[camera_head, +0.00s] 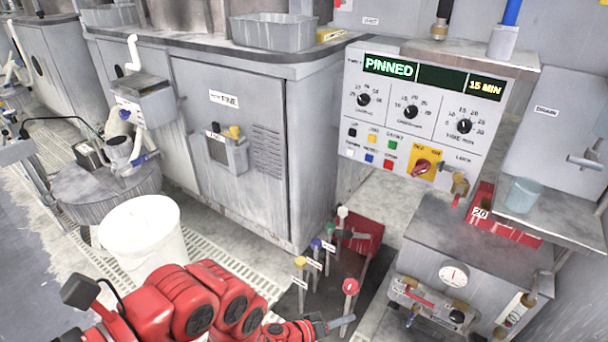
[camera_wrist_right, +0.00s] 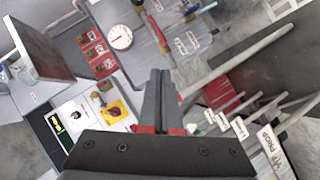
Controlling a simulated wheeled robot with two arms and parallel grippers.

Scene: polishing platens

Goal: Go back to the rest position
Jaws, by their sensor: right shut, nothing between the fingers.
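My right gripper (camera_head: 340,322) is at the bottom of the head view, at the end of my red arm, low beside the coloured lever handles. In the right wrist view its two dark fingers (camera_wrist_right: 160,78) lie together with nothing between them. The control panel (camera_head: 430,115) stands ahead; its display reads PINNED and 15 MIN. The panel also shows in the wrist view (camera_wrist_right: 85,115). My left gripper is not in the head view.
Levers with red (camera_head: 350,286), yellow (camera_head: 300,262) and other knobs stand close to my right gripper. A grey box with a round gauge (camera_head: 454,274) is to its right. A white bucket (camera_head: 142,236) stands at left. Grey cabinets (camera_head: 230,140) line the back.

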